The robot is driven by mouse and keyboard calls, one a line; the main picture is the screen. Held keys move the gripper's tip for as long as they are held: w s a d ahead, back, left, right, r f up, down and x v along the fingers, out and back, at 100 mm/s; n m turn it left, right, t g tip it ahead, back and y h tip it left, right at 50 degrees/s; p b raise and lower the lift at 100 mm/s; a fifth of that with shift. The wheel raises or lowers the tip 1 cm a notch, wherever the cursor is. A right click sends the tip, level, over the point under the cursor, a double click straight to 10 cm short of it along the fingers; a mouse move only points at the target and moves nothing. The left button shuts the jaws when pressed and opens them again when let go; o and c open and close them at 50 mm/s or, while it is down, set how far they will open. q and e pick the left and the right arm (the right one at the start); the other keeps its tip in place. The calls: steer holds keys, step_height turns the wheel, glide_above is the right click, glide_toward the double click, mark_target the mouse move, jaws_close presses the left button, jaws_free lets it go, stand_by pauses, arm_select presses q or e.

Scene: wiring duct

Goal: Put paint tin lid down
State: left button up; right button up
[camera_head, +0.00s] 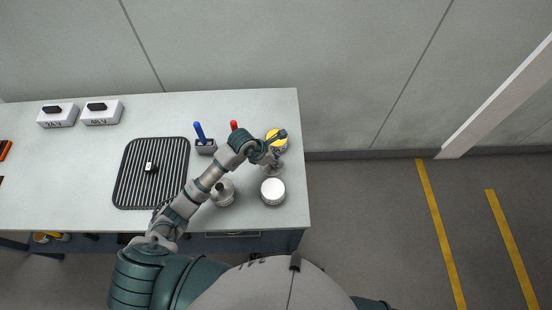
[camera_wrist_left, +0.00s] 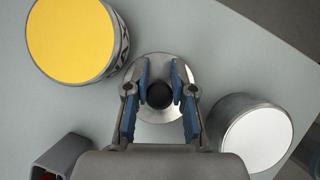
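A round grey metal lid (camera_wrist_left: 160,115) with a dark knob (camera_wrist_left: 160,95) shows between my left fingers in the left wrist view. In the head view the lid (camera_head: 272,169) is near the table's right side, between a tin with a yellow top (camera_head: 275,135) and a tin with a white top (camera_head: 272,188). My left gripper (camera_wrist_left: 162,66) is pointed down over the lid, its blue-padded fingers parted on either side of the knob, with narrow gaps visible. The lid's height above the table is hard to judge. My right gripper is not in view.
A grey metal tin (camera_head: 223,193) stands left of the white-topped tin (camera_wrist_left: 255,137). A holder with a blue-handled item (camera_head: 200,132) and a red-tipped item (camera_head: 234,125) stand behind. A black ribbed mat (camera_head: 128,180) lies left, with white boxes (camera_head: 100,115) beyond. The table's right edge is close.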

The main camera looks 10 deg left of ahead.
mark_target(266, 167)
arm_select(q)
steer(key=o, duration=0.4)
steer(key=shift+a, duration=0.2)
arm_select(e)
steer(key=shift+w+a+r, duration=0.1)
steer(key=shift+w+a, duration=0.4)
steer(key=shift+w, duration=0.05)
arm_select(q)
steer(key=shift+r, duration=0.3)
steer(key=v, duration=0.7)
steer(key=shift+s, duration=0.1)
steer(key=v, duration=0.4)
steer(key=shift+s+r, duration=0.1)
steer(key=shift+r, duration=0.1)
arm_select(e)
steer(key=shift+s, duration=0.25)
